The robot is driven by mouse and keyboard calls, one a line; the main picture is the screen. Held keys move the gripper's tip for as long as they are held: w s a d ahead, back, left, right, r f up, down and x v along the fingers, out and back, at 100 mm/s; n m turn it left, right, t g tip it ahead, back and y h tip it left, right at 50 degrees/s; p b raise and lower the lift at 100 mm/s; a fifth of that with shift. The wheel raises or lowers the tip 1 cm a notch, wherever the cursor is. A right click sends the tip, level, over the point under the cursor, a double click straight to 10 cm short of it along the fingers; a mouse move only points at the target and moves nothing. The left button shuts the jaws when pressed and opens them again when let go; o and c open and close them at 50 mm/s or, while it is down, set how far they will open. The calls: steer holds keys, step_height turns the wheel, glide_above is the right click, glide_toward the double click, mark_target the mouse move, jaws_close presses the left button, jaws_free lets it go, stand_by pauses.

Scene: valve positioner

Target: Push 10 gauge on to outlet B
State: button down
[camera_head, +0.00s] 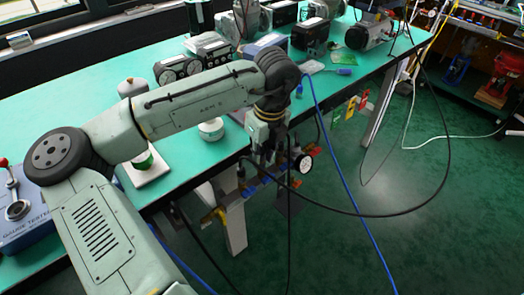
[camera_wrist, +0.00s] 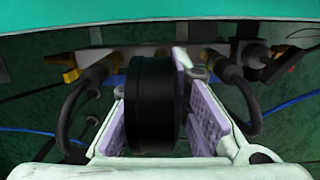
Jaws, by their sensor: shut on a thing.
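A round black gauge body (camera_wrist: 150,105) sits between the pale purple finger pads of my gripper (camera_wrist: 160,125) in the wrist view. The gripper is shut on it. In the head view my gripper (camera_head: 264,150) hangs beside the bench's front edge. A white-faced gauge dial (camera_head: 304,163) shows just right of it and appears to be this gauge. Behind the gauge, a metal manifold bar (camera_wrist: 108,55) with valves and hoses runs below the bench edge. No outlet letter is legible. The gauge hides the bar's middle, so I cannot tell whether it touches an outlet.
Black hoses loop on both sides of the gripper, and a blue hose (camera_head: 347,184) hangs to the floor. The green bench (camera_head: 195,165) carries dials and instruments. A blue gauge tester (camera_head: 28,222) stands at left. The floor at right is mostly open.

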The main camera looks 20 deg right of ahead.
steer(key=shift+f, duration=0.35)
steer(key=c, duration=1.4)
jaws_free()
steer(key=shift+c, duration=0.2)
